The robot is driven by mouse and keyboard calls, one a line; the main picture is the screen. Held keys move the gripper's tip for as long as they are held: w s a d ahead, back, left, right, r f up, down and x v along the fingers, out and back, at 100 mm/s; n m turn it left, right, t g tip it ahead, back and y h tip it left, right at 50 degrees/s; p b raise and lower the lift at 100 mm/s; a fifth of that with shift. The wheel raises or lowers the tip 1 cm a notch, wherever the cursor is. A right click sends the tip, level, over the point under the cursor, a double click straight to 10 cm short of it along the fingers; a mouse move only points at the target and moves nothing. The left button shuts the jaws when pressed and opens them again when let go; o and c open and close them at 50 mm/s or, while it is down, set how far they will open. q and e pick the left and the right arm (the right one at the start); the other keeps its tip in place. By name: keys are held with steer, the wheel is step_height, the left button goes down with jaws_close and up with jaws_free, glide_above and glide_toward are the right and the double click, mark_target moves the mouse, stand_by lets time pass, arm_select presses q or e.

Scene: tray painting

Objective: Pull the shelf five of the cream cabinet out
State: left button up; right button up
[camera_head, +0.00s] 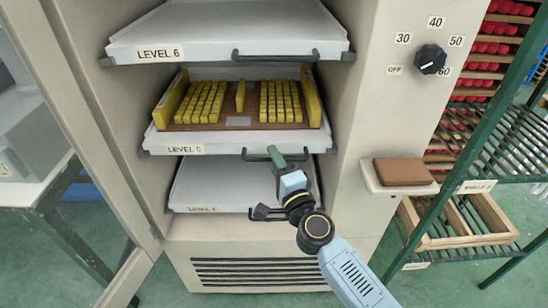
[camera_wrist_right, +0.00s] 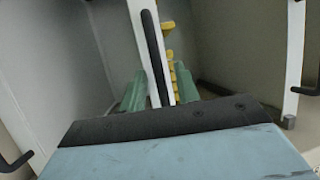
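Shelf five (camera_head: 222,139), labelled LEVEL 5, is a white shelf in the cream cabinet (camera_head: 352,100). It holds a brown tray (camera_head: 238,119) with rows of yellow blocks. Its black bar handle (camera_head: 255,157) is on the front edge, towards the right. My right gripper (camera_head: 276,157) is at this handle in the head view. In the right wrist view its green fingers (camera_wrist_right: 160,90) stand apart, one on each side of the dark handle (camera_wrist_right: 156,50) and white shelf edge. The gripper looks open; contact is not clear. My left gripper is not in view.
The LEVEL 6 shelf (camera_head: 222,45) is above and a lower shelf (camera_head: 222,187) below, each with a black handle. The open cabinet door (camera_head: 85,100) stands at left. A ledge with a brown pad (camera_head: 405,172) and a green rack (camera_head: 470,130) are at right.

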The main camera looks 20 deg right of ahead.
steer(key=shift+w+r, duration=0.1)
steer(key=shift+w, duration=0.3)
steer(key=shift+c, duration=0.2)
jaws_close()
steer(key=shift+s+a, duration=0.1)
